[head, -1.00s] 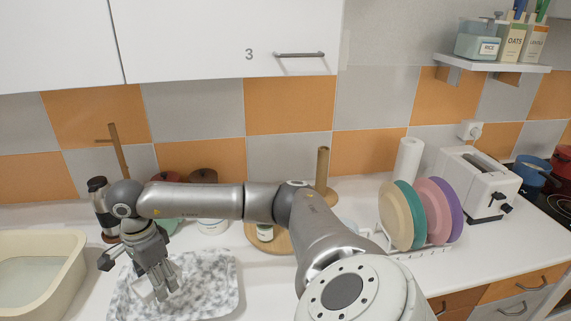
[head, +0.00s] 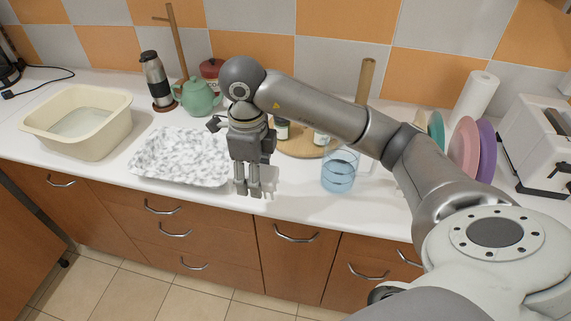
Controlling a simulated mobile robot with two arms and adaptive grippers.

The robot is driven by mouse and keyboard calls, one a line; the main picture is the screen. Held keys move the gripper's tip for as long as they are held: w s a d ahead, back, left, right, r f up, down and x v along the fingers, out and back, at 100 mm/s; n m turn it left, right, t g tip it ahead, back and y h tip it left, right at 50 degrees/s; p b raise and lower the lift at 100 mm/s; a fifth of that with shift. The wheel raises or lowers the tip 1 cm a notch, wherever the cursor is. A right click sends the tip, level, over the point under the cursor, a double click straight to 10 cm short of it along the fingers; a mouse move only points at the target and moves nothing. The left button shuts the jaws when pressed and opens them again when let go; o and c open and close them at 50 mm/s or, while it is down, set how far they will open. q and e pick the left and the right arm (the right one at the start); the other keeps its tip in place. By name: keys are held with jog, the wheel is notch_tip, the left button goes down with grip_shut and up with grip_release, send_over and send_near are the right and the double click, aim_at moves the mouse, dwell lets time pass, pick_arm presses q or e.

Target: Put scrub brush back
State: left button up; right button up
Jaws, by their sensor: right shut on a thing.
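My right gripper (head: 256,193) hangs fingers down above the front of the white counter, just right of the marbled tray. It is shut on a small pale thing (head: 271,177), which I take to be the scrub brush. Only part of this shows beside the fingers, so its shape is unclear. A clear blue cup-like container (head: 339,171) stands on the counter to the right of the gripper, apart from it. My left gripper is not in view.
The marbled tray (head: 165,162) lies left of the gripper. A cream basin of water (head: 77,124) is far left. A flask (head: 157,82), green teapot (head: 197,97) and round wooden board (head: 297,148) stand behind. The plates (head: 464,146) and toaster (head: 534,141) are at right.

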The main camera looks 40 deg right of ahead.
jog(key=w+d+f+p, duration=0.1)
jog(key=w+d+f, duration=0.1)
jog(key=d, duration=0.1)
jog(key=w+d+f+p, duration=0.1)
jog(key=w+d+f, duration=0.1)
jog(key=d+f, duration=0.1)
jog(key=w+d+f+p, duration=0.1)
jog(key=w+d+f, duration=0.1)
jog(key=d, duration=0.1)
jog(key=shift+f, duration=0.4)
jog(key=shift+w+d+f, duration=0.1)
jog(key=shift+f, duration=0.15)
jog(key=f, duration=0.1)
jog(key=p, duration=0.1)
jog(key=f+p, duration=0.1)
jog(key=shift+w+d+f, duration=0.1)
jog(key=shift+d+f, duration=0.15)
jog(key=shift+f, duration=0.55)
